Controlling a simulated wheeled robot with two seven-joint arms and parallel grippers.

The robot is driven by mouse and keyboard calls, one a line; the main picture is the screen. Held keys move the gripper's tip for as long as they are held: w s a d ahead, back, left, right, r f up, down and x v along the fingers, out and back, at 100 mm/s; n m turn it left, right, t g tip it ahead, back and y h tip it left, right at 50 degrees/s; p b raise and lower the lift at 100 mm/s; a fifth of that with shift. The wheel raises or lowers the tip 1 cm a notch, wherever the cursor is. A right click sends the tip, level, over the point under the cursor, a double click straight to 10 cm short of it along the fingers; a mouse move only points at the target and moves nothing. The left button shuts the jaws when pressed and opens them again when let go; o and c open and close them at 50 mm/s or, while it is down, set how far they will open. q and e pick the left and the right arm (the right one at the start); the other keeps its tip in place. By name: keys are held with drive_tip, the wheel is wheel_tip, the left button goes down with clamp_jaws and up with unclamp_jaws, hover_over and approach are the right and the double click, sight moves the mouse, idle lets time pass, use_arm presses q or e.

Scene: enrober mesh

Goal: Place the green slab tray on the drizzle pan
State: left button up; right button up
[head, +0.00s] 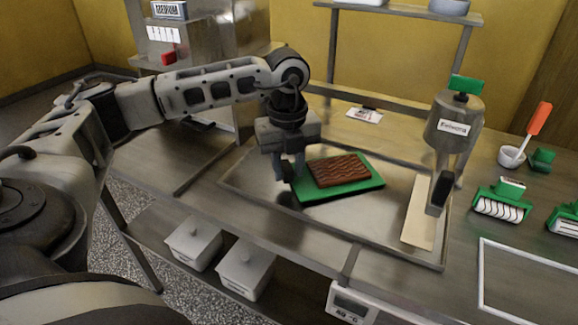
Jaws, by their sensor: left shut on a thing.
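The green slab tray (364,188) carries a brown ridged slab (338,170) in the middle of the head view. My left gripper (290,178) points down and is shut on the tray's left edge. The wide, shallow metal drizzle pan (330,229) with a low rim lies under the tray. The tray is over the pan's middle. I cannot tell whether its underside touches the pan. The gripper hides part of the tray's left end. My right gripper is not in view.
A labelled metal funnel (452,128) with a green top stands at the pan's right, near a pale strip (418,212). Green-handled tools (500,203) and a white cup (511,157) lie further right. A machine (205,45) stands back left. White lidded bins (247,268) sit below.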

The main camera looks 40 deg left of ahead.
use_arm(q)
drive_tip(key=shift+f, duration=0.25)
drive_tip(key=o, duration=1)
drive_tip(key=shift+c, duration=0.2)
drive_tip(key=shift+r, duration=0.15)
wheel_tip(320, 180, up, 12)
